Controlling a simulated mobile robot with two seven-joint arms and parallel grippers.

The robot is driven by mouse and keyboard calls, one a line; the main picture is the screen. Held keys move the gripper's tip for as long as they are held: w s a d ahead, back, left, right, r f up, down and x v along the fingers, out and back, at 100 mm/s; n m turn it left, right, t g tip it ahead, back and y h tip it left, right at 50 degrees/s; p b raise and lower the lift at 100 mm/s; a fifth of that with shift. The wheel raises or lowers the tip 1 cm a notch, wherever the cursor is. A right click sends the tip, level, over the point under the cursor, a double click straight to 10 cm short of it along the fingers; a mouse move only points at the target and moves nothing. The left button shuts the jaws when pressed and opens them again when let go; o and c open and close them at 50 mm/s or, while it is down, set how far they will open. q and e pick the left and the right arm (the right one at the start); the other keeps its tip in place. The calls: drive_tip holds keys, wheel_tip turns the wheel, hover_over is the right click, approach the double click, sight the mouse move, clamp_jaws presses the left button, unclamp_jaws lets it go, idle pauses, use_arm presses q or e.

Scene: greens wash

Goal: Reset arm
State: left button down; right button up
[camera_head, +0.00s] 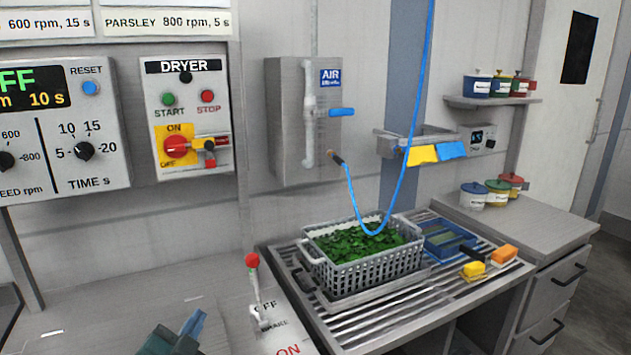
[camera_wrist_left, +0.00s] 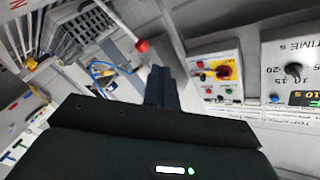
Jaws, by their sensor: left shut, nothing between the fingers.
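My left gripper (camera_head: 187,332) shows at the bottom edge of the head view, left of the brake lever. The gripper is apart from the panels and the basket. The rest of my left arm is hidden below the head view. My right gripper is in neither view.
The red-knobbed brake lever (camera_head: 254,280) stands close to the gripper's right. A grey basket of greens (camera_head: 362,273) sits on the slatted drain counter (camera_head: 451,294). The dryer panel (camera_head: 188,117) and blue air hose (camera_head: 405,171) are behind. The counter at left is clear.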

use_arm(q)
drive_tip(key=s+d+f+n+g, duration=0.3)
drive_tip(key=s+f, duration=0.7)
drive_tip(key=s, duration=0.2)
drive_tip(key=s+d+f+n+g+h, duration=0.1)
drive_tip(key=s+d+f+n+g, duration=0.2)
drive_tip(key=s+f, duration=0.7)
drive_tip(key=shift+s+d+f+g+h, duration=0.2)
drive_tip(key=shift+s+d+g+h, duration=0.1)
drive_tip(key=shift+s+d+g, duration=0.6)
drive_tip(key=shift+s+a, duration=0.2)
